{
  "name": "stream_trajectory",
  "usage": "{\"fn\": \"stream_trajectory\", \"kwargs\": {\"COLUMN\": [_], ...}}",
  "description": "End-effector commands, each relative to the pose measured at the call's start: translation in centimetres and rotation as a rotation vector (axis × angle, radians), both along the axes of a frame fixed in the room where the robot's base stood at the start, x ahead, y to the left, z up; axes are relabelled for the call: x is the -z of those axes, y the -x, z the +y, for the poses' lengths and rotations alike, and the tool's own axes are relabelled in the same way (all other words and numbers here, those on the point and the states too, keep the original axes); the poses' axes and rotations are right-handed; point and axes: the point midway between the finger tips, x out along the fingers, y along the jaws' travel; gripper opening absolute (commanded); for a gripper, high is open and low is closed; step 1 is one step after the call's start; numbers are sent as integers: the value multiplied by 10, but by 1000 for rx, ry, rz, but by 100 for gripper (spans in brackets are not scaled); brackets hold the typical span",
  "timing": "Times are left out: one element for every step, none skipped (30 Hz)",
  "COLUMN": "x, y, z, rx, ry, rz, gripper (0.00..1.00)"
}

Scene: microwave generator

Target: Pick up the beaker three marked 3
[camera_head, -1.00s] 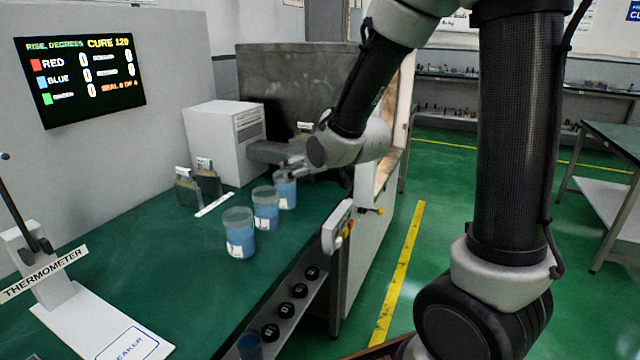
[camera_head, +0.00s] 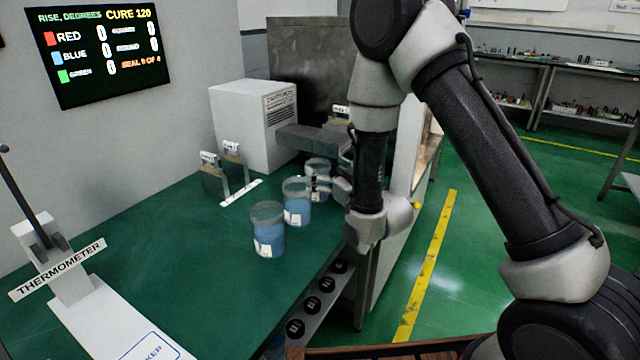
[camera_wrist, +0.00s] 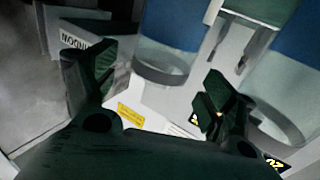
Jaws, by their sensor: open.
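Three clear beakers with blue liquid and white labels stand in a row on the green bench: a near one (camera_head: 268,232), a middle one (camera_head: 297,204) and a far one (camera_head: 316,168). I cannot read which is marked 3. My gripper (camera_head: 322,184) is at the far beaker, coming from its right side, and partly covers it. In the wrist view my gripper (camera_wrist: 160,95) is open, with a beaker (camera_wrist: 168,45) ahead between its two fingers. Another beaker (camera_wrist: 285,95) is beyond the right finger. I cannot tell whether a finger touches glass.
A white box-shaped unit (camera_head: 252,125) and a grey metal cabinet stand behind the beakers. Small labelled holders (camera_head: 212,178) are to their left. A thermometer stand (camera_head: 70,270) is at the front left. The bench between is clear.

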Motion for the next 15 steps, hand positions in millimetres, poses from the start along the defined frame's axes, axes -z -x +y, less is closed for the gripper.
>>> {"fn": "stream_trajectory", "kwargs": {"x": [-1,-1,-1,-1,0,-1,-1,0,0,-1,-1,-1,-1,-1,-1], "y": [-7,-12,-17,-22,-25,-30,-32,-34,-36,-37,-37,-37,-37,-37,-37], "z": [4,7,10,13,15,17,19,20,21,21,21,21,21,21,21], "rx": [0,0,0,0,0,0,0,0,0,0,0,0,0,0,0], "ry": [-1,-1,-1,-1,0,-1,0,0,0,0,0,0,0,0,0], "rz": [-2,-3,-2,-2,-1,-2,-1,0,0,0,0,1,1,1,1], "gripper": [84,84,84,84,84,84,84,84,84,84,84,84,84,84,84]}}
